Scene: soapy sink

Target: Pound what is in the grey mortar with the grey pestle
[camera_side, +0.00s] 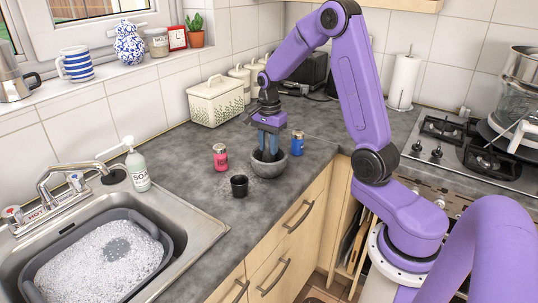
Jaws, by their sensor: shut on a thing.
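The grey mortar (276,171) stands upright on the dark counter near its front edge. My gripper (268,157) points straight down over it, with its bluish fingers reaching to the bowl's mouth. The fingers are shut on the grey pestle, of which only a dark part (269,154) shows between them. The pestle's lower end is hidden in the bowl, so I cannot tell if it touches the bottom. What lies inside the mortar is hidden too.
A small black cup (239,186) and a pink jar (220,157) stand left of the mortar, a blue jar (297,143) to its right. A cream bread bin (214,101) is behind. The sink with a soapy basin (40,273) is at left, the hob (470,150) at right.

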